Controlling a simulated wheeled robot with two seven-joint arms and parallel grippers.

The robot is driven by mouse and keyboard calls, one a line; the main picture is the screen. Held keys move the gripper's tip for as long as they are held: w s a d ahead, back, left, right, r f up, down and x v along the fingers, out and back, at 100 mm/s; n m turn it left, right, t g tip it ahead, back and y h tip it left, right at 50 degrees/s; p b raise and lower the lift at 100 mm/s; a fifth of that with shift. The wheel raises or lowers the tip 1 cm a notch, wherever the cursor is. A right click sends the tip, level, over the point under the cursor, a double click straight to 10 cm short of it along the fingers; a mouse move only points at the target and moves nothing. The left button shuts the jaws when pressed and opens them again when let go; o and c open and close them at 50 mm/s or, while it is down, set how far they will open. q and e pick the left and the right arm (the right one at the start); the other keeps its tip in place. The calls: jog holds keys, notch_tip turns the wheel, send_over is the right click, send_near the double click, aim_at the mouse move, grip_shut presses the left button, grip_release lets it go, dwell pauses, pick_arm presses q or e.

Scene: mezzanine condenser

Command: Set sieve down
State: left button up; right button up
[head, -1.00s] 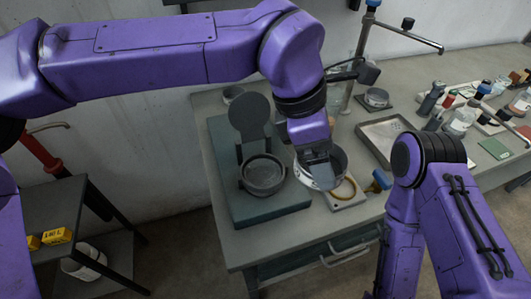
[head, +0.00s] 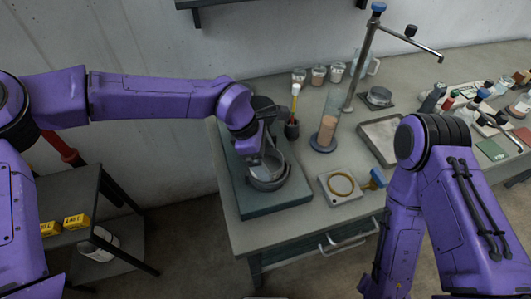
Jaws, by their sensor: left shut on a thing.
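The sieve (head: 280,168), a round, light-rimmed metal vessel, is in my left gripper (head: 258,160). The gripper is shut on its left side. The sieve is over the dark round pan (head: 268,185) on the teal base (head: 240,197). Their outlines overlap, and I cannot tell whether the sieve rests in the pan or hangs just above it. My left wrist hides part of the sieve and most of the dark disc behind the pan. My right arm shows at the right, but its gripper is out of view.
Right of the base are a pale plate (head: 335,190) with a brass ring (head: 341,183), a cylinder of brown material (head: 327,134) and a dark cup with tools (head: 292,130). A metal tray (head: 381,140) and stand (head: 361,60) are farther right. Bare table lies in front of the plate.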

pick_arm(q)
jog(key=shift+d+f, duration=0.1)
jog(key=shift+f, duration=0.1)
jog(key=o, duration=0.8)
jog(key=shift+o, duration=0.2)
jog(key=shift+r, duration=0.2)
jog(key=b+v, duration=0.2)
jog(key=v, duration=1)
